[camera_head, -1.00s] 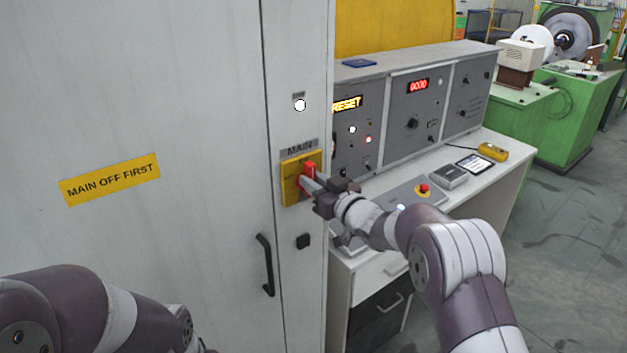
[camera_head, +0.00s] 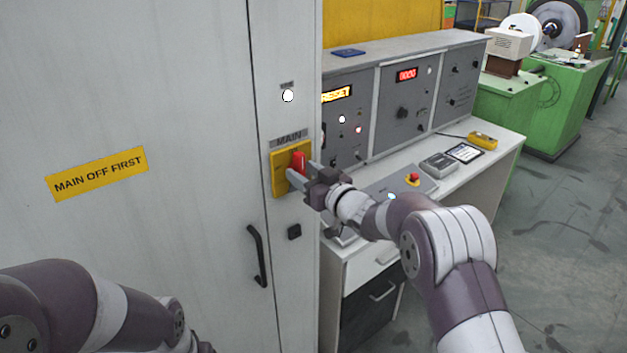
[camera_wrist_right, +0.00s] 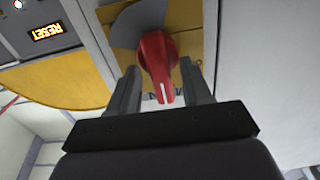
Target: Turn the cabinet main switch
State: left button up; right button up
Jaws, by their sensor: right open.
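The main switch is a red handle (camera_head: 299,162) on a yellow plate (camera_head: 280,174) under the MAIN label on the grey cabinet (camera_head: 180,100). My right gripper (camera_head: 302,174) is open at the handle. In the right wrist view the red handle (camera_wrist_right: 158,65) stands between the two spread fingers of the gripper (camera_wrist_right: 161,92), with gaps visible on both sides. A white mark shows on the handle's tip. My left arm comes in at the lower left of the head view; its gripper is not visible.
A black door handle (camera_head: 257,256) and a black latch (camera_head: 294,231) sit below the switch. To the right are a control console (camera_head: 405,100) and a desk (camera_head: 470,165) with a red stop button (camera_head: 414,178). A white lamp (camera_head: 288,95) is above the switch.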

jog(key=b+v, duration=0.4)
jog(key=v, duration=0.8)
jog(key=shift+b, duration=0.3)
jog(key=shift+s+d+f, duration=0.1)
jog(key=shift+s, duration=0.05)
jog(key=s+d+f+m+g+h, duration=0.5)
jog(key=d+f+h, duration=0.5)
jog(key=f, duration=0.5)
jog(key=s+f+m+g, duration=0.1)
jog(key=s+g, duration=0.3)
jog(key=s, duration=0.7)
jog(key=s+f+g, duration=0.3)
jog(key=s+g, duration=0.1)
jog(key=s, duration=0.8)
jog(key=shift+s+f+m+h, duration=0.2)
jog(key=shift+f+m+h, duration=0.1)
jog(key=shift+f+m, duration=0.1)
